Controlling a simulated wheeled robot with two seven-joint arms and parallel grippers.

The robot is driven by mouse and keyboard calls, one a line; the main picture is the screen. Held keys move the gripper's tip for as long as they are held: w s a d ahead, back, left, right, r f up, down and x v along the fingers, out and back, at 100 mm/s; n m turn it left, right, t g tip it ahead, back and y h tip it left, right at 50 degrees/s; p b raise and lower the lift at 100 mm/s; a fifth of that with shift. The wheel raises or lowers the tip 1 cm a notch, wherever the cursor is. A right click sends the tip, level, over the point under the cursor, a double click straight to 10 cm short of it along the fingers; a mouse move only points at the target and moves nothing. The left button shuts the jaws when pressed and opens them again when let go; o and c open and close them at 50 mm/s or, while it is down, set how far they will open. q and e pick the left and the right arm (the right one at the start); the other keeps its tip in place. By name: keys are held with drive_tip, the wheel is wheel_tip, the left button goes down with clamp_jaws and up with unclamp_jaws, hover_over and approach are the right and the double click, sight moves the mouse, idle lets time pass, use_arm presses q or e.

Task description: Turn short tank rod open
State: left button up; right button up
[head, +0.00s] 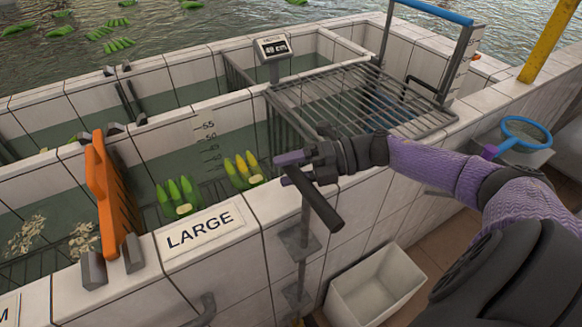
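A thin upright metal rod (303,228) with a black bar handle (322,207) stands against the front wall of the tank, right of the LARGE label (200,231). The handle slants from the gripper down to the right. My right gripper (289,168) is at the handle's far upper end. Its two purple-tipped fingers are apart, one above the other. I cannot tell whether the handle lies between them or just below, or whether they touch it. My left gripper is not in view.
An orange gate (105,185) stands left of the LARGE compartment, which holds banana bunches (178,198). A metal rack (355,98) lies behind my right gripper. A white bin (374,285) stands on the floor below.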

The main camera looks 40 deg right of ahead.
drive_tip(key=shift+d, duration=0.1)
drive_tip(key=v, duration=1)
